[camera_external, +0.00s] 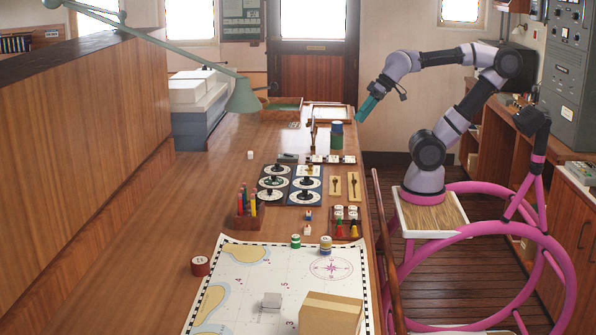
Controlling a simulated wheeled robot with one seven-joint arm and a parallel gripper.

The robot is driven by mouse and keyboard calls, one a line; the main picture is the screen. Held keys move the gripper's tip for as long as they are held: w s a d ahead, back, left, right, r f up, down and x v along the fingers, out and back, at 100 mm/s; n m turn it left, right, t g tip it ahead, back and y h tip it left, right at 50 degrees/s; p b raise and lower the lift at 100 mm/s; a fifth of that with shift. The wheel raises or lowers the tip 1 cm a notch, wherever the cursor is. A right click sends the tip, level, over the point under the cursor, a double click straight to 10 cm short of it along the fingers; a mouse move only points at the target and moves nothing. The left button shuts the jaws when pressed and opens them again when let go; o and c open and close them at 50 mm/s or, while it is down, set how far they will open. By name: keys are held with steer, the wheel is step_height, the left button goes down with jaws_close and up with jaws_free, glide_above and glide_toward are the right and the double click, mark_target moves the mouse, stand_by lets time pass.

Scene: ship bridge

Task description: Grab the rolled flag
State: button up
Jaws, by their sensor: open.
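My gripper (367,110) is the teal end of my arm. It hangs in the air over the far right edge of the long wooden table, tilted downward, open and with nothing seen in it. Several small rolls could be the rolled flag, and I cannot tell which. A green and white roll (295,241) and a blue, yellow and white roll (325,244) stand at the chart's top edge. A red roll (200,266) with a pale label stands left of the chart. A blue and green cylinder (336,134) stands on the table below and left of my gripper, apart from it.
The table (205,200) holds a chart (240,300), a cardboard box (330,313), dial boards (289,184), a rack of coloured sticks (247,204) and a green lamp (243,97). A wooden partition (80,150) stands at left. The left part of the tabletop is mostly clear.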

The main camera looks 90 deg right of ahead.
steer(key=shift+c, duration=1.4)
steer(key=m+g+y, duration=0.9)
steer(key=g+y, duration=0.1)
steer(key=g, duration=0.2)
glide_toward(326, 247)
steer(key=d, duration=0.3)
steer(key=shift+d+f, duration=0.25)
steer(key=shift+a+f+y, duration=0.2)
steer(key=shift+f+y, duration=0.1)
steer(key=shift+f, duration=0.05)
steer(key=shift+m, duration=0.3)
steer(key=x, duration=1.1)
steer(key=shift+w, duration=0.2)
